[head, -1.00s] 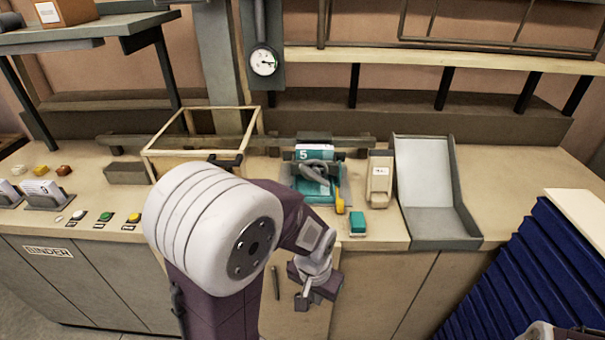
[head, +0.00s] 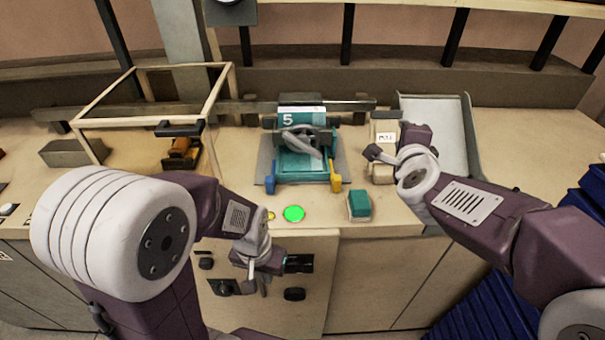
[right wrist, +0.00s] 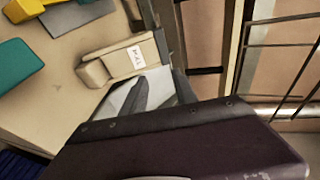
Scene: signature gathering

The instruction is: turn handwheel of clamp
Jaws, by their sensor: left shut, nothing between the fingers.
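The teal clamp (head: 302,165), marked 5, stands on the bench at the centre of the head view. Its grey handwheel (head: 305,140) sits on its upper front. My left gripper (head: 258,272) is shut and empty, below and left of the clamp, in front of the bench's front panel and apart from the handwheel. My right gripper (head: 396,148) is raised to the right of the clamp, over the beige box, apart from the handwheel. Its finger opening is not clear. The right wrist view shows a teal edge at far left, but no handwheel.
A lit green button (head: 293,214) and a teal block (head: 359,206) lie in front of the clamp. A beige labelled box (head: 382,172) and a grey tray (head: 468,150) stand right. A wooden frame (head: 88,112) stands left. Blue ribbed stacks (head: 590,200) are at far right.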

